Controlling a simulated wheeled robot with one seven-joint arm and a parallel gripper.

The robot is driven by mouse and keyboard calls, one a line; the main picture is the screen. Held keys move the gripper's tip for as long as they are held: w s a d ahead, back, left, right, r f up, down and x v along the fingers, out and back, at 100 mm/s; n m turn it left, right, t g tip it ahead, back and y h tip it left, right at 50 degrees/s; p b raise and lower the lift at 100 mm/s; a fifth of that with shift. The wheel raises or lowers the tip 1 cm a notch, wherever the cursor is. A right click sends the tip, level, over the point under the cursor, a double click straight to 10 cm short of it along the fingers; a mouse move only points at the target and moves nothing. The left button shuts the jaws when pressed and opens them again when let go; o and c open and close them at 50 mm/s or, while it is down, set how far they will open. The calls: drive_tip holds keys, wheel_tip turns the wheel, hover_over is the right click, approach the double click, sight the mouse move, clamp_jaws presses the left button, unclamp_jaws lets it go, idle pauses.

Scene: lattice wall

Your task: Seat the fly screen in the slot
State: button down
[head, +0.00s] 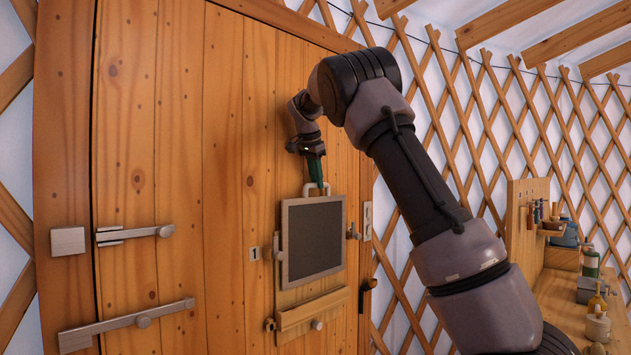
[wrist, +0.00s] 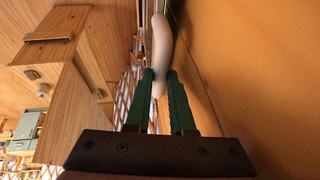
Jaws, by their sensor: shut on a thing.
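The fly screen (head: 313,240) is a dark panel in a pale frame, upright against the plank door in the head view. Its light handle (head: 308,187) is at the top edge. My gripper (head: 317,180) comes down from above with green fingers shut on the handle. In the wrist view the fingers of my gripper (wrist: 161,76) close on the pale handle (wrist: 161,45). A wooden ledge (head: 313,309) runs across just below the screen. The slot itself cannot be made out, nor whether the screen's lower edge is in it.
Metal latches (head: 137,234) and a long bar (head: 130,325) are on the door at the left. A workbench (head: 560,292) with tools is at the right.

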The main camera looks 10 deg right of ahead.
sight(315, 209)
drive_tip(key=shift+s+a, duration=0.1)
drive_tip(key=shift+a, duration=0.05)
drive_tip(key=shift+f, duration=5.1)
idle(0.4)
drive_tip(key=c, duration=0.7)
unclamp_jaws()
drive_tip(key=o, duration=0.4)
drive_tip(key=shift+r, duration=0.1)
drive_tip(key=shift+r, duration=0.15)
drive_tip(key=shift+c, duration=0.3)
